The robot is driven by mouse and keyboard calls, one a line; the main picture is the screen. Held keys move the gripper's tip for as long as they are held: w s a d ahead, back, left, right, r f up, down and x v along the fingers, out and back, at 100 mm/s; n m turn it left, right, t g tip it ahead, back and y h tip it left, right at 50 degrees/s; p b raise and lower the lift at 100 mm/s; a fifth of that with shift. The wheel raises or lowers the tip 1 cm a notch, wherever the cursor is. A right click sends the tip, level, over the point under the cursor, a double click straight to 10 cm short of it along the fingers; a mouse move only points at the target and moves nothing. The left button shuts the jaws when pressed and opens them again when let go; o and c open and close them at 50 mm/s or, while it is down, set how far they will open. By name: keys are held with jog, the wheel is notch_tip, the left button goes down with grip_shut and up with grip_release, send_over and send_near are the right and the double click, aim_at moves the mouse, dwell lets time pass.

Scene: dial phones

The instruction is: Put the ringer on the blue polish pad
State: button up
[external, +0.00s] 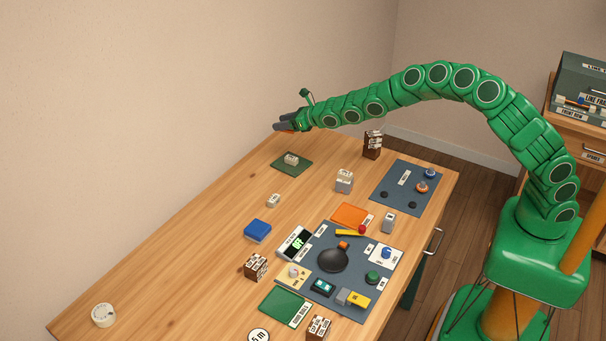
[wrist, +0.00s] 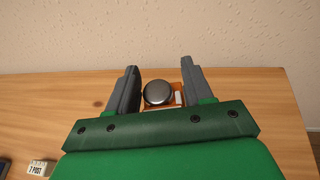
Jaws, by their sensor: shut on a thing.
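My gripper (external: 285,124) is high above the far left part of the table, shut on the ringer. In the wrist view the ringer (wrist: 158,94) is a dark, shiny metal dome on an orange and white base, between the two grey fingers of my gripper (wrist: 160,70). In the external view the ringer is mostly hidden by the fingers. The blue polish pad (external: 257,230) is a thick blue block lying on the wood, left of the large grey mat, well below and nearer the camera than my gripper. Its top looks bare.
The grey mat (external: 318,231) holds several phone parts. A dark green pad (external: 281,168) bears a small pale block. Brown labelled stacks (external: 256,267) and a small white block (external: 273,200) stand near the blue pad. The left side of the table (external: 180,260) is mostly clear.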

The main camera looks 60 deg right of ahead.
jog(key=s+a+r+n+g+y, duration=0.25)
jog(key=s+a, duration=0.35)
jog(key=a, duration=0.5)
jog(key=s+a+r+n+g+y, duration=0.1)
jog(key=s+a+n+y, duration=0.35)
jog(key=a, duration=0.65)
jog(key=s+a+r+n+g+y, duration=0.1)
jog(key=s+a+n+g+y, duration=0.1)
jog(key=s+a, duration=0.55)
jog(key=s+a+r+n+g+y, duration=0.1)
jog(key=s+a+r+n+g, duration=0.3)
jog(key=s, duration=0.6)
jog(key=m+t, duration=0.1)
send_over(252, 230)
jog(key=s, duration=0.1)
jog(key=f, duration=0.7)
jog(key=d+f, duration=0.1)
jog(key=f, duration=0.2)
jog(key=shift+s+f, duration=0.2)
jog(key=shift+w+a+f+t, duration=0.2)
jog(key=shift+w+f, duration=0.15)
jog(key=shift+f, duration=0.15)
jog(key=shift+w+a+f+t, duration=0.1)
jog(key=shift+w+a+f, duration=0.1)
jog(key=shift+w+f, duration=0.2)
jog(key=shift+a+f, duration=0.1)
jog(key=shift+f, duration=1.45)
jog(key=shift+f, duration=0.1)
jog(key=o, duration=1.2)
